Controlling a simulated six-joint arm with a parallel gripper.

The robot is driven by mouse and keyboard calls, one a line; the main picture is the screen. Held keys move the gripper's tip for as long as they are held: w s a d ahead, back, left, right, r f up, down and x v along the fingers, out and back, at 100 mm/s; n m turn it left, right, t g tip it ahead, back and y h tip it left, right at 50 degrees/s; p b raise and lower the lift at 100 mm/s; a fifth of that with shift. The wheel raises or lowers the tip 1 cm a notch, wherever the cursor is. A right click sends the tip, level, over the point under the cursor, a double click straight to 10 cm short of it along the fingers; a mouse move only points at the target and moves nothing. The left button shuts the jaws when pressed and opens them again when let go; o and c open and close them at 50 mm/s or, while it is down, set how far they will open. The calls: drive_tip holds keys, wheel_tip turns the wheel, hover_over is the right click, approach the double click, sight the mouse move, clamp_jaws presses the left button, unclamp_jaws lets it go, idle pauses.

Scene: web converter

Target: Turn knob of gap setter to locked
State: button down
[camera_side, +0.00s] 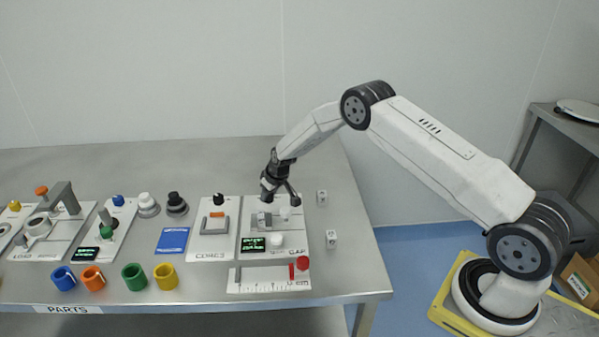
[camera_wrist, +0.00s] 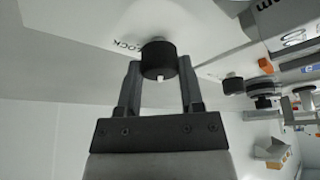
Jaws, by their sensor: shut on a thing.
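The gap setter (camera_side: 247,222) is a white panel marked GAP near the right end of the table, with a small green-lit display (camera_side: 254,244). My gripper (camera_side: 281,198) is at its back edge, pointing down. In the wrist view a black round knob (camera_wrist: 159,55) sits between the fingers of my gripper (camera_wrist: 159,68), which are shut on its sides. A small white mark shows on the knob's rim on the camera side. Lettering that seems to read LOCK is on the panel beside the knob, to its left. In the side view my gripper hides this knob.
A white panel with a black knob (camera_side: 218,199) stands just left of the gap setter. Two small white blocks (camera_side: 331,238) lie to the right. Coloured rings (camera_side: 166,276) stand front left.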

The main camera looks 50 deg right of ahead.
drive_tip(key=shift+m+h, duration=0.4)
drive_tip(key=shift+m, duration=0.5)
drive_tip(key=shift+a+m+h, duration=0.1)
drive_tip(key=shift+m+h, duration=0.3)
drive_tip(key=shift+m, duration=0.8)
drive_tip(key=shift+w+m+g+h, duration=0.1)
drive_tip(key=shift+m+g+h, duration=0.45)
drive_tip(key=shift+m, duration=1.35)
drive_tip(key=m, duration=0.2)
drive_tip(key=m+g+h, duration=0.1)
drive_tip(key=m, duration=0.1)
drive_tip(key=shift+a+m+g, duration=0.1)
drive_tip(key=shift+m+g, duration=0.15)
drive_tip(key=shift+m, duration=0.05)
drive_tip(key=shift+w+m+g+h, duration=0.1)
drive_tip(key=shift+m+g+h, duration=0.4)
drive_tip(key=shift+m, duration=1.2)
drive_tip(key=shift+c, duration=1.1)
unclamp_jaws()
drive_tip(key=v, duration=0.7)
drive_tip(key=shift+r, duration=0.45)
